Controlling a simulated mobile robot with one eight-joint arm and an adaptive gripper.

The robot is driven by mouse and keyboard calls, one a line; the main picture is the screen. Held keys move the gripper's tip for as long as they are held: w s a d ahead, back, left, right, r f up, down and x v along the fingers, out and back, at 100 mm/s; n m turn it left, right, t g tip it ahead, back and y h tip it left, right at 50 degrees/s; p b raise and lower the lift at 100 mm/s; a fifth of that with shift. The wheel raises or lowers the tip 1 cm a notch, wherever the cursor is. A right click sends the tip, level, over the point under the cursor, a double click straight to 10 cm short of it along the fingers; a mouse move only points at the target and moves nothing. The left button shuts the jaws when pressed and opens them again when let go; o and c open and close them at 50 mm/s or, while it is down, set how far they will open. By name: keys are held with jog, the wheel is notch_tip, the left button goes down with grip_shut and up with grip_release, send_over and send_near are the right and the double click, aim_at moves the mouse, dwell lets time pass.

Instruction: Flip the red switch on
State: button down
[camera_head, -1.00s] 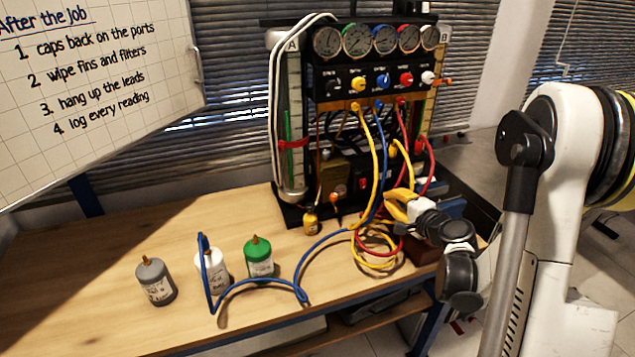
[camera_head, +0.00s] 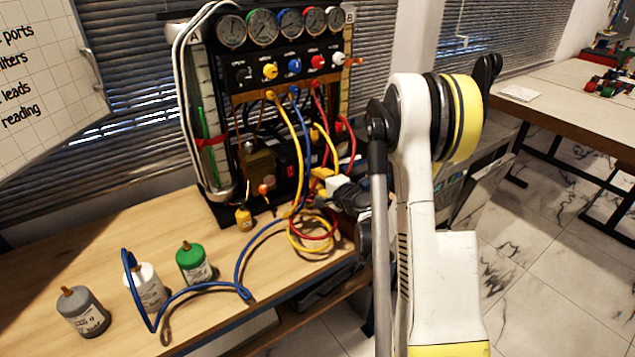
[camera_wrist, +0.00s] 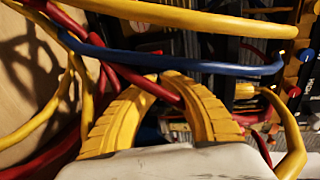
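The gauge rig (camera_head: 272,75) stands at the back of the wooden bench. A small red patch, likely the red switch (camera_head: 291,170), shows low on its dark lower part, left of my gripper; its position cannot be read. My gripper (camera_head: 318,178) is among the hoses in front of the rig's lower right side. In the wrist view its two yellow ribbed fingers (camera_wrist: 160,82) curve together, tips close, and look shut. A red hose (camera_wrist: 125,72) crosses right at the tips; I cannot tell whether it touches them. The switch is not clearly seen in the wrist view.
Yellow, blue and red hoses (camera_head: 243,262) hang from the rig and coil on the bench (camera_head: 110,245). A grey bottle (camera_head: 83,312), a white bottle (camera_head: 147,288) and a green bottle (camera_head: 194,265) stand at the left front.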

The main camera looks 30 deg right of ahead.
aim_at(294, 167)
jog(key=b+x, duration=0.2)
jog(key=x, duration=0.6)
jog(key=shift+w, duration=0.1)
